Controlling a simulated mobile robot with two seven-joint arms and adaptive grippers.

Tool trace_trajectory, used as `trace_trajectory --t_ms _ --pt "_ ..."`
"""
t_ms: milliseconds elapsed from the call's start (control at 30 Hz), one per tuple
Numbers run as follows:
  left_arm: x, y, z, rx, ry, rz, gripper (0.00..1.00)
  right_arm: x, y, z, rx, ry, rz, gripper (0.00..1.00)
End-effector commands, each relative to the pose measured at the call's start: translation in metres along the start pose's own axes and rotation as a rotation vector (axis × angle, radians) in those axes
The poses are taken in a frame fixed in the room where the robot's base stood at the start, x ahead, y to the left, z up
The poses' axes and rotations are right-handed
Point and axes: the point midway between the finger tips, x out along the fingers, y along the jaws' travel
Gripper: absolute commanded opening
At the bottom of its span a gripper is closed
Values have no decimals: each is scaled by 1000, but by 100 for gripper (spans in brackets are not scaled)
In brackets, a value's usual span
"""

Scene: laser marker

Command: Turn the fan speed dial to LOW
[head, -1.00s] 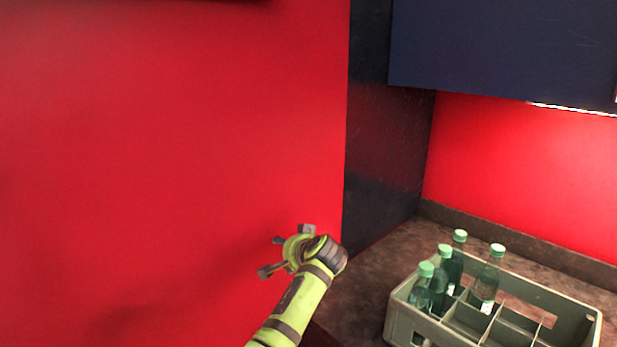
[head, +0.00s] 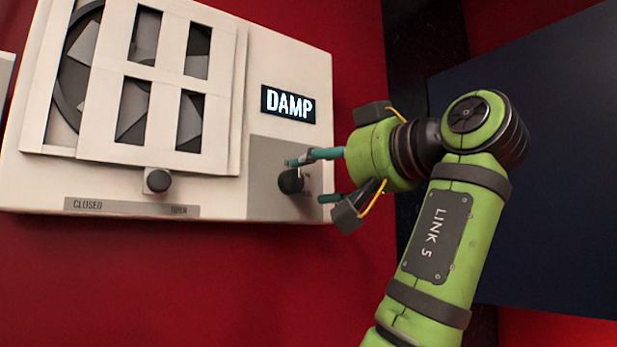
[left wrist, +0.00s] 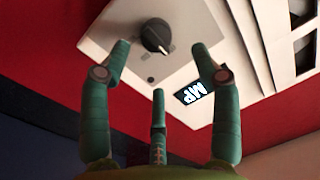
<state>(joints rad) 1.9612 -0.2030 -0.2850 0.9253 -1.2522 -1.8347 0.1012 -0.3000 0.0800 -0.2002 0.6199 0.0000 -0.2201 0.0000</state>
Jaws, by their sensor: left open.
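The fan speed dial (head: 290,181) is a round black knob on the grey panel of a white wall unit (head: 215,200). Its lettering is small and partly covered, so I cannot read its setting. In the left wrist view the dial (left wrist: 156,36) shows a pale pointer line and lies beyond the spread fingertips. My left gripper (head: 312,178) is open, just right of the dial in the head view, with teal fingers toward the panel. The left wrist view shows the fingers (left wrist: 163,62) apart with nothing between them. I cannot tell whether a finger touches the dial. My right gripper is not in view.
A lit display (head: 287,104) reading DAMP is above the dial. A louvred vent (head: 163,75) and a slider knob (head: 158,180) above a CLOSED/OPEN label (head: 130,208) are to the left. A dark blue cabinet (head: 550,160) is at right. Red wall (head: 200,290) below the unit is clear.

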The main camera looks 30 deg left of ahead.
Motion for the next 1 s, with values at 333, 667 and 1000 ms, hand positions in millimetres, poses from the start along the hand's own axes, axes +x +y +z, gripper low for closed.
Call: trace_trajectory --t_ms 333,667,1000 --pt "51 1 -1 4 0 1 63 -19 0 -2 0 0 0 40" --pt "58 2 1 5 1 3 63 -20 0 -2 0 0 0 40" --pt "58 2 0 4 2 3 8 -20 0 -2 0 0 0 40"
